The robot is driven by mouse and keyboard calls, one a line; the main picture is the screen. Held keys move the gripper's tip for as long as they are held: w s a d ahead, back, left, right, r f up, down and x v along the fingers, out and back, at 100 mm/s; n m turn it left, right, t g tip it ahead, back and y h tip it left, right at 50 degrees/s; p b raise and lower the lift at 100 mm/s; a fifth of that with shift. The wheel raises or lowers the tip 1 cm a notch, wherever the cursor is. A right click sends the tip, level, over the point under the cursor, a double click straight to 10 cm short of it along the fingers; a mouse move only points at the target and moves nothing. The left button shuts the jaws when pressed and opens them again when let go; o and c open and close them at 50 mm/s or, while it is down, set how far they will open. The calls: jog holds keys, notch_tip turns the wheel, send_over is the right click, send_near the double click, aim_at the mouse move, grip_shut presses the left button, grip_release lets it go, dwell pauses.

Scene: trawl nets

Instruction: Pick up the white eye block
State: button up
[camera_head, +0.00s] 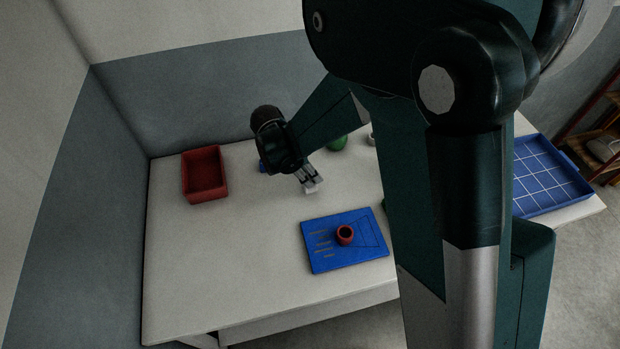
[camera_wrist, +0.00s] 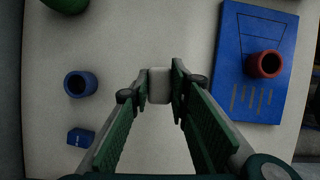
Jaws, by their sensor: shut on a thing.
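The white eye block (camera_wrist: 159,86) is a small pale block between my fingertips in the wrist view. In the head view the white block (camera_head: 313,189) shows as a small pale shape at the tip of my gripper (camera_head: 311,182), above or on the table; I cannot tell whether it touches the top. My gripper (camera_wrist: 160,88) is shut on the block, with one green-padded finger on each side. Any eye or hole in the block does not show clearly.
A blue board (camera_head: 368,250) with a red ring (camera_head: 345,235) lies in front of my gripper. A red bin (camera_head: 204,178) stands at left. A blue ring (camera_wrist: 80,84), a blue block (camera_wrist: 80,138) and a green object (camera_head: 337,143) are nearby. A blue gridded tray (camera_head: 545,185) is right.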

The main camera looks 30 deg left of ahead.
jog(key=shift+r, duration=3.8)
jog(key=shift+a, duration=0.1)
